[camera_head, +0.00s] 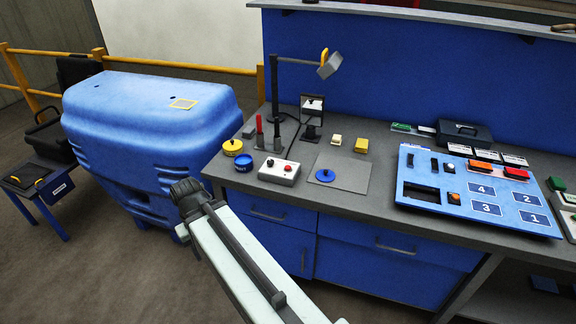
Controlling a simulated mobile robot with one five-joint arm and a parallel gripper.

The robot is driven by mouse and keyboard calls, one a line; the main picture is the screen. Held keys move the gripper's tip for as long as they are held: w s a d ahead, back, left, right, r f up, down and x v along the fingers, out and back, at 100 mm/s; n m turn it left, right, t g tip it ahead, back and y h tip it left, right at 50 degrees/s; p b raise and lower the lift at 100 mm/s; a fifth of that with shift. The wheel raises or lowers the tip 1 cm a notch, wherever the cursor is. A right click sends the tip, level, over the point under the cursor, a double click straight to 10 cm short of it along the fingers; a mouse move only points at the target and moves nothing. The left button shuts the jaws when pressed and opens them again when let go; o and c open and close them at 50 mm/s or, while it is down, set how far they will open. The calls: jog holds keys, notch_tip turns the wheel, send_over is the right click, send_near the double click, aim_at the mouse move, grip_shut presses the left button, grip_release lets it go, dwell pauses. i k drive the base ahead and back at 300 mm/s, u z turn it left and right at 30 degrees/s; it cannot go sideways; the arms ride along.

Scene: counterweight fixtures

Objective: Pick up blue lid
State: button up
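A round blue lid (325,177) with a small dark knob lies on a grey mat (353,174) on the workbench. My arm reaches up from the bottom of the picture. Its dark end, my gripper (186,190), is in front of the large blue case, left of the bench edge. It is well to the left of the lid and apart from it. The fingers are too small and dark to tell whether they are open or shut.
A blue round container (243,162) and a yellow one (232,148) stand at the bench's left end. A grey button box (279,171) sits left of the mat. A lamp (328,64) rises behind. A blue numbered panel (478,188) lies to the right.

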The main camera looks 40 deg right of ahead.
aim_at(322, 175)
jog(key=u, duration=0.05)
jog(key=i, duration=1.75)
jog(key=z, duration=0.7)
jog(key=k, duration=0.85)
jog(key=z, duration=0.2)
jog(key=i, duration=0.85)
jog(key=u, duration=0.1)
